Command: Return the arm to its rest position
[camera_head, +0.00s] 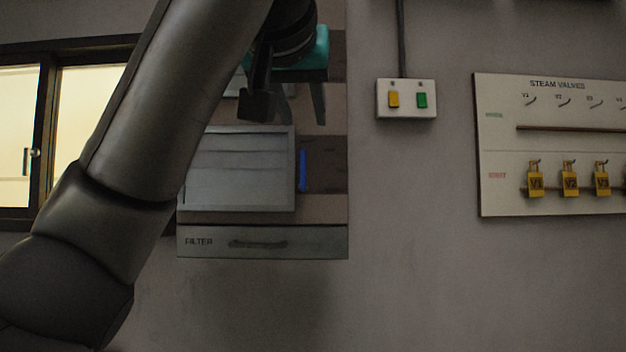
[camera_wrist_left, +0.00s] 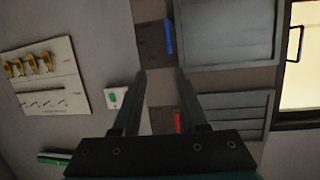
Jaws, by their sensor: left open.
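My left arm comes in from the left in the head view and rises across the picture. Its gripper (camera_head: 288,108) is high up, pointing down in the picture, with its two dark fingers apart and nothing between them. The left wrist view also shows the gripper (camera_wrist_left: 160,74) open and empty, the fingers reaching toward the wall unit. The gripper appears in front of the wall unit with a grey slatted panel (camera_head: 238,170). I cannot tell how far it is from the panel. My right gripper is in neither view.
Below the panel is a drawer labelled FILTER (camera_head: 300,243). A blue strip (camera_head: 303,170) stands beside the panel. A switch box (camera_head: 406,99) and a STEAM VALVES board (camera_head: 560,115) with yellow tags are to the right. A lit window (camera_head: 88,110) is at left. The lower-right wall is clear.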

